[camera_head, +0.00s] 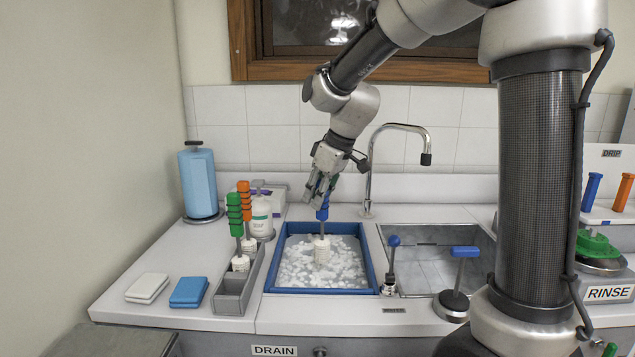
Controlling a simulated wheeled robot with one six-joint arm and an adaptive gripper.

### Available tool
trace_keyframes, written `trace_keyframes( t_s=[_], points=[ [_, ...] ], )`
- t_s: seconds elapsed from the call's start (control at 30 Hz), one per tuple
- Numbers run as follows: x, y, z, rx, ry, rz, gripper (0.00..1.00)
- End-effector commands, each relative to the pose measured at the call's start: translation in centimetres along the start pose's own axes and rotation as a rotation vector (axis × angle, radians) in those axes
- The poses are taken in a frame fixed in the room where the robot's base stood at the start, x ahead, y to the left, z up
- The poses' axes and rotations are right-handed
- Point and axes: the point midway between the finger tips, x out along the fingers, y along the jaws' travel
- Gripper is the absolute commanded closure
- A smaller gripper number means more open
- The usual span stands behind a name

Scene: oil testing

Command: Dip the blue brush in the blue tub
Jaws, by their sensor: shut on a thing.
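The blue brush (322,214) hangs upright from my gripper, with a blue handle, a thin grey stem and a pale bristle head (321,250). My gripper (322,192) is shut on its handle. The brush is over the blue tub (374,272), a blue-rimmed basin filled with white foam and grey liquid. The bristle head shows against the foam near the middle of the tub. I cannot tell how deep its lower end sits, or whether it touches the liquid.
A grey holder (232,296) left of the tub carries a green brush (235,215) and an orange brush (244,200). A curved tap (370,165) stands behind the tub. A metal sink (440,265) and a blue-handled lever (393,255) are to its right. Sponges (188,292) lie front left.

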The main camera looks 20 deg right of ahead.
Motion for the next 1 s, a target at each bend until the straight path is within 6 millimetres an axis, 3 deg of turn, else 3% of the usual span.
trace_keyframes(
  t_s=[0.5, 0.7, 1.0],
  points=[
    [6.2, 0.0, 2.6, 0.002, -0.002, -0.001, 1.00],
    [7.5, 0.0, 3.1, 0.001, -0.002, -0.001, 1.00],
    [7.8, 0.0, 3.2, 0.000, 0.000, 0.000, 1.00]
  ],
)
